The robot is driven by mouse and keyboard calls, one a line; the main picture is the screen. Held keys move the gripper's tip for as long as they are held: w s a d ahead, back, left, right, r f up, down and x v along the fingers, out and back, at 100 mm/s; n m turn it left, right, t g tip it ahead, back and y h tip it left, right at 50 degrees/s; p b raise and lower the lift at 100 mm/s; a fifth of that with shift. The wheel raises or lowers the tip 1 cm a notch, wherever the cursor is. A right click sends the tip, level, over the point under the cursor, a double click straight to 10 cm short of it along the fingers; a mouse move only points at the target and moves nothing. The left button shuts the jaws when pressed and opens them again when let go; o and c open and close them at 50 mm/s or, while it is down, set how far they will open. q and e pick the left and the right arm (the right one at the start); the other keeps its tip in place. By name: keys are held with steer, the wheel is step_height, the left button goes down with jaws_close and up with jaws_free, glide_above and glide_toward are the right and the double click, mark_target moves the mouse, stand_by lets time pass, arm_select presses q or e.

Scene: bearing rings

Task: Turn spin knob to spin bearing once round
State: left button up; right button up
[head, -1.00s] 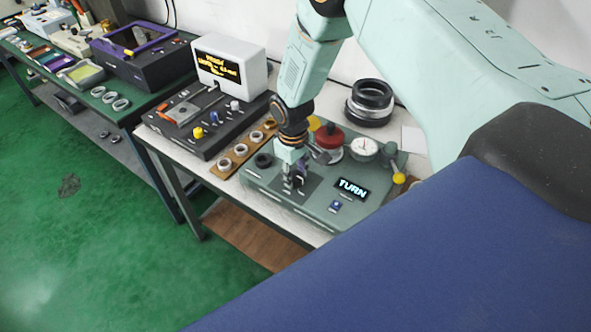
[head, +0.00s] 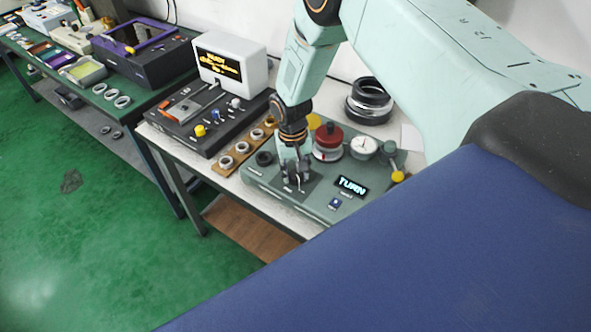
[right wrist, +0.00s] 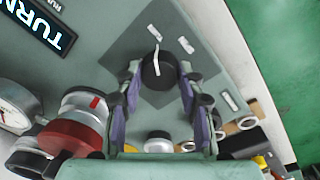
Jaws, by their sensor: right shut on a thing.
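My right gripper (head: 297,172) points down at the green test panel (head: 262,177). It is shut on the black spin knob, with its two fingers (right wrist: 157,88) on either side of it. In the right wrist view the round black knob (right wrist: 160,72) has a white pointer line on top and sits on a dark grey square plate. The bearing unit, with a red part (head: 328,137) and silver rings, stands behind the gripper; it also shows in the right wrist view (right wrist: 84,118). A lit display (head: 352,187) reads TURN. My left gripper is out of view.
A dial gauge (head: 364,147) and a lever with a yellow knob (head: 397,176) stand right of the bearing. A wooden strip with several rings (head: 226,162) lies to the left. A black panel with a white display box (head: 232,68) stands farther left.

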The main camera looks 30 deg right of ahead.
mark_target(294, 174)
steer(key=shift+w+r, duration=0.25)
steer(key=shift+w, duration=0.1)
steer(key=o, duration=0.9)
steer(key=shift+c, duration=0.2)
steer(key=o, duration=0.3)
steer(key=shift+s+f, duration=0.15)
steer(key=shift+s, duration=0.1)
steer(key=r, duration=1.2)
steer(key=shift+a, duration=0.2)
